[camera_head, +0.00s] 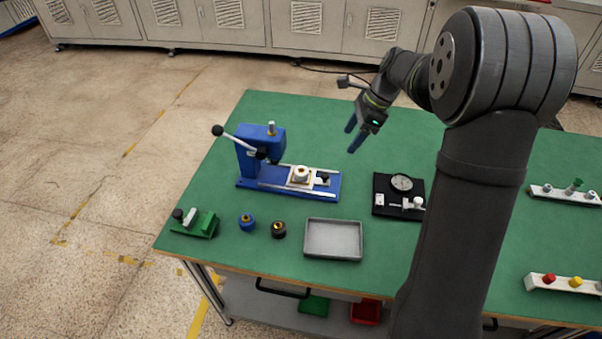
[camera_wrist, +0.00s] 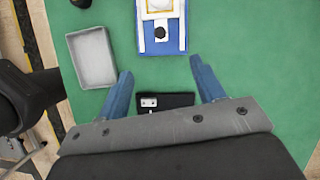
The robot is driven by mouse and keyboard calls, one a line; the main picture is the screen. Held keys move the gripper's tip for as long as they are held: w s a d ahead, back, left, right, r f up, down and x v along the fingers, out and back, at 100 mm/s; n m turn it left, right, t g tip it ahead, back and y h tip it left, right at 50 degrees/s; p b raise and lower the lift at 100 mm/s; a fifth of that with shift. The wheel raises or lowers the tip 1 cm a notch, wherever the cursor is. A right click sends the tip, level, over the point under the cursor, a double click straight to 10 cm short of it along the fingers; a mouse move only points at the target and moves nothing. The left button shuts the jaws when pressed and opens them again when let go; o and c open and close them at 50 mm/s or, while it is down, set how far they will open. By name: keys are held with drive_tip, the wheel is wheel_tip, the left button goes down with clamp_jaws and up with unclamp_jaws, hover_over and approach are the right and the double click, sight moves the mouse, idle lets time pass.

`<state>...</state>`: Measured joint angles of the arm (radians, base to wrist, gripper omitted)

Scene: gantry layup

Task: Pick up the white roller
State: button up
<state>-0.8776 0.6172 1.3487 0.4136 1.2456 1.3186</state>
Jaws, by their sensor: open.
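A white round piece (camera_head: 301,173), the likeliest match for the white roller, sits on a small square plate on the base of the blue press (camera_head: 262,155). Its pale plate shows at the top edge of the wrist view (camera_wrist: 160,12), where I cannot make out the piece clearly. My gripper (camera_head: 354,136) is open and empty, with its blue fingers above the green table, to the right of the press.
A grey tray (camera_head: 333,239) lies in front of the press. A black plate with a dial gauge (camera_head: 400,184) is to its right. A green block (camera_head: 196,223), a blue knob (camera_head: 247,222) and a black knob (camera_head: 279,229) stand front left. Racks (camera_head: 566,194) are far right.

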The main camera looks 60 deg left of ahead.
drive_tip(key=n+t+h, duration=0.2)
drive_tip(key=n+t, duration=0.2)
drive_tip(key=n, duration=2.6)
hover_over(301, 170)
drive_tip(key=d, duration=0.1)
wheel_tip(301, 170, down, 9)
drive_tip(key=shift+w+d+f, duration=0.1)
drive_tip(key=shift+w+f, duration=0.05)
drive_tip(key=shift+a+f, duration=0.2)
drive_tip(key=shift+f, duration=0.65)
drive_tip(key=shift+a+f, duration=0.15)
drive_tip(key=shift+f, duration=0.75)
drive_tip(key=shift+a+f, duration=0.2)
drive_tip(key=shift+f, duration=0.65)
drive_tip(key=c, duration=1.1)
drive_tip(key=shift+r, duration=0.1)
